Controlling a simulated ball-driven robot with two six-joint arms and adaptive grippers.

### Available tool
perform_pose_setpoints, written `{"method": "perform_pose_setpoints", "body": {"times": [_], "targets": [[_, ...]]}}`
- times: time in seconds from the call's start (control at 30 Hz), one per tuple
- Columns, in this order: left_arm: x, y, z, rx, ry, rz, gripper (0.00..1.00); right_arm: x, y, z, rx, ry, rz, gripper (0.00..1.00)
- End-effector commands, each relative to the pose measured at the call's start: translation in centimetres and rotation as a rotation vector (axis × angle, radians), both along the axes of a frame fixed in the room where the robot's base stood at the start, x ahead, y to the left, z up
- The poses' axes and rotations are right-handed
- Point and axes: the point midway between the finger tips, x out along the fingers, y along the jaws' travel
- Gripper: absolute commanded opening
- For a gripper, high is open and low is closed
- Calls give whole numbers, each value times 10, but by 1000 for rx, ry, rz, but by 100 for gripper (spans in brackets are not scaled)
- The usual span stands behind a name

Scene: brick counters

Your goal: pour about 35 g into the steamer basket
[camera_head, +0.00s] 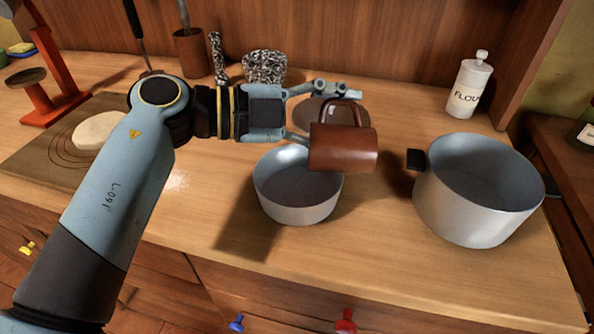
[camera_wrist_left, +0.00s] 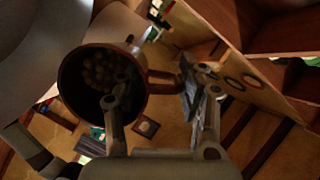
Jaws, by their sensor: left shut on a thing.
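A brown mug (camera_head: 345,150) is tipped onto its side in the air, handle up, above the right rim of a round grey metal vessel (camera_head: 297,212), which I take to be the steamer basket. I see nothing lying in its visible interior. My left gripper (camera_head: 322,112) is shut on the mug's handle. In the left wrist view the mug (camera_wrist_left: 138,100) shows its mouth, with small round brown pieces inside; my left gripper (camera_wrist_left: 155,90) is at its handle. I cannot see any pieces falling. My right gripper is not in view.
A large grey pot (camera_head: 465,215) with dark handles stands to the right. Behind are a flour jar (camera_head: 467,90), a speckled pot (camera_head: 264,66) and a brown utensil holder (camera_head: 190,55). A board (camera_head: 50,150) with dough lies left. The counter's front middle is clear.

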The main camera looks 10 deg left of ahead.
Motion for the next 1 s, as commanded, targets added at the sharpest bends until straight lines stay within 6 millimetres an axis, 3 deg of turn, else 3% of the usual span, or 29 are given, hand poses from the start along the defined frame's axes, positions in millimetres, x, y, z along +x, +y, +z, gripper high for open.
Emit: {"method": "perform_pose_setpoints", "body": {"times": [1.0], "targets": [[5, 0, 1, -72, -9, -3, 0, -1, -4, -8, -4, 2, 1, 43]]}}
